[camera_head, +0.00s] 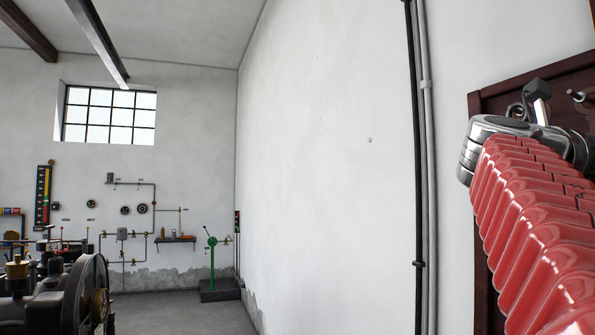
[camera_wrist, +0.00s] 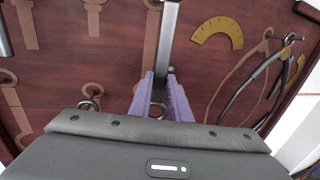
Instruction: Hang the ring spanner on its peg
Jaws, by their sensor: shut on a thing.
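The ring spanner (camera_wrist: 170,32) is a grey steel bar that runs up from my gripper (camera_wrist: 162,76) in the wrist view. The two lilac fingers are shut on it. A round metal part shows low between the fingers; I cannot tell whether it is the spanner's ring or a peg. The spanner is in front of the dark red-brown tool board (camera_wrist: 115,62), and I cannot tell whether it touches it. In the head view the board (camera_head: 480,105) is at the right edge, and my red-sleeved arm hides most of it. The spanner's own peg cannot be made out.
Brown painted tool outlines (camera_wrist: 92,18), a yellow protractor shape (camera_wrist: 218,31) and hanging calipers (camera_wrist: 262,75) are on the board. Another peg (camera_wrist: 88,103) stands left of my fingers. In the head view, vertical pipes (camera_head: 420,150) run left of the board; machinery (camera_head: 60,290) stands far left.

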